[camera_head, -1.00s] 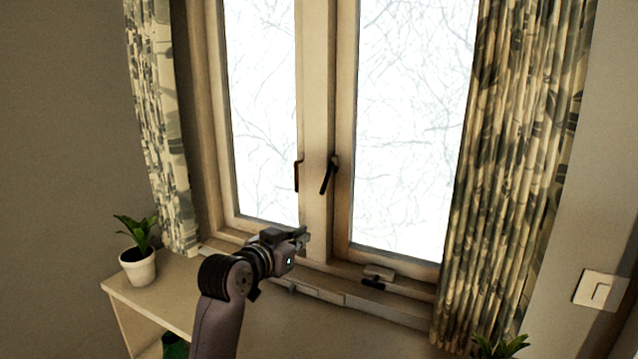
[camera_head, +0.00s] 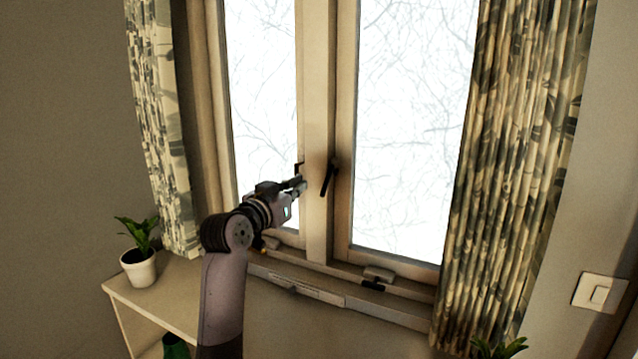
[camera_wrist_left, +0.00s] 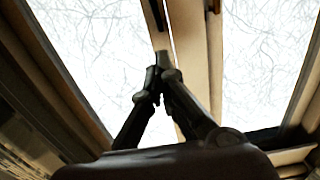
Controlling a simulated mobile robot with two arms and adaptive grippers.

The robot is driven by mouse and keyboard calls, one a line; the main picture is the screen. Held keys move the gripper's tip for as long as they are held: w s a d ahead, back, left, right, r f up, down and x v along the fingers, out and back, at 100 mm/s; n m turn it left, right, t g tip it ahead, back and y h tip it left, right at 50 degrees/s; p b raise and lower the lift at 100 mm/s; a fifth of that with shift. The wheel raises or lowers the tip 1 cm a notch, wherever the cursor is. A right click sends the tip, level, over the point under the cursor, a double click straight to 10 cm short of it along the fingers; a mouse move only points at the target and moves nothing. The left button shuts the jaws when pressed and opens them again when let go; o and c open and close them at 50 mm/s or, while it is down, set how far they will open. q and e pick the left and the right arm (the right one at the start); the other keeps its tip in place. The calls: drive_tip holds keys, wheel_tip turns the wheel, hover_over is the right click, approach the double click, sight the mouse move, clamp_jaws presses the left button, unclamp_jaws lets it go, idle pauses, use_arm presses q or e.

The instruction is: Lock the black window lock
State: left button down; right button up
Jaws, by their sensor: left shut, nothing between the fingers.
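Two window handles sit on the frame around the centre post. The black right handle (camera_head: 330,177) hangs down at a slight tilt. The darker brown left handle (camera_head: 299,168) is mostly hidden behind my left gripper (camera_head: 301,184), with only its top showing. My left gripper is shut and empty, right in front of the left handle; I cannot tell whether they touch. In the left wrist view the shut fingertips (camera_wrist_left: 163,62) point at the frame. One handle (camera_wrist_left: 158,13) lies just beyond them, and the other (camera_wrist_left: 214,6) shows at the top edge. My right gripper is not in view.
The window sill (camera_head: 325,292) runs below, with a small latch piece (camera_head: 378,274) at its right. A potted plant (camera_head: 139,268) stands on the shelf at left. Curtains hang at left (camera_head: 163,130) and right (camera_head: 520,150). A light switch (camera_head: 600,291) is far right.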

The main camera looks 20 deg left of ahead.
use_arm(q)
drive_tip(key=p, duration=0.2)
approach(328, 178)
wheel_tip(328, 178, up, 3)
drive_tip(key=w, duration=0.2)
drive_tip(key=shift+w+d+f+p, duration=0.1)
drive_tip(key=shift+w+f+p, duration=0.5)
drive_tip(key=shift+w+f, duration=0.8)
